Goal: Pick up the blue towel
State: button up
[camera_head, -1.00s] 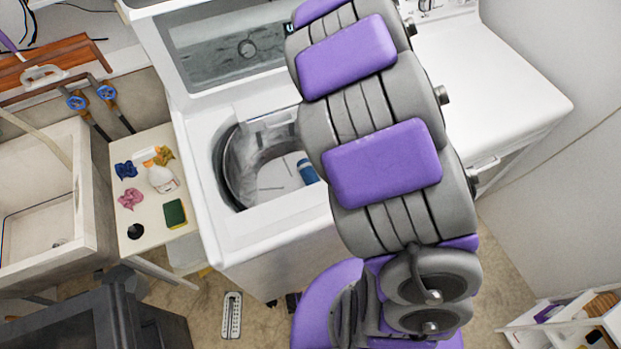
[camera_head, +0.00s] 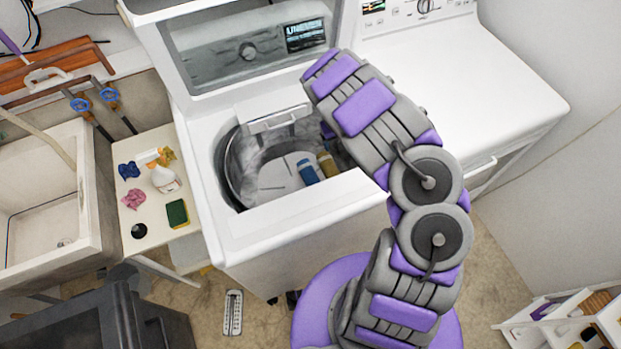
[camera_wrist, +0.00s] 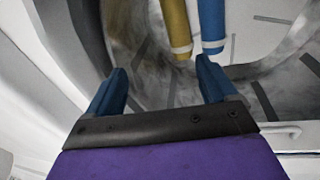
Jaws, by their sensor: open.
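A rolled blue towel (camera_head: 308,172) with a pale band near its end lies in the open washing machine drum (camera_head: 233,165). It also shows at the top of the wrist view (camera_wrist: 211,22), beyond my gripper's right finger. A rolled yellow towel (camera_head: 327,164) is beside it, and is left of it in the wrist view (camera_wrist: 177,25). My gripper (camera_wrist: 162,72) is open with nothing between its two blue fingers. It is over or inside the drum opening, apart from the towels. In the head view my arm mostly hides my gripper.
The washer's raised lid (camera_head: 250,50) stands behind the opening, and a white machine (camera_head: 470,90) adjoins on the right. At left a small table (camera_head: 150,240) holds crumpled cloths, a spray bottle (camera_head: 164,178) and a sponge (camera_head: 177,213). A sink (camera_head: 30,170) is further left.

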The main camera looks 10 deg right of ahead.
jog(key=n+y, duration=0.1)
jog(key=y, duration=0.1)
send_near(311, 176)
jog(key=shift+t, duration=0.3)
jog(key=f+b, duration=0.3)
jog(key=b, duration=0.1)
jog(key=f+b, duration=0.2)
jog(key=shift+w+a+f, duration=0.15)
jog(key=shift+w+f, duration=0.15)
jog(key=shift+f, duration=0.05)
jog(key=shift+f+b, duration=1.85)
jog(key=shift+f, duration=0.8)
jog(key=c, duration=1.2)
jog(key=shift+o, duration=0.2)
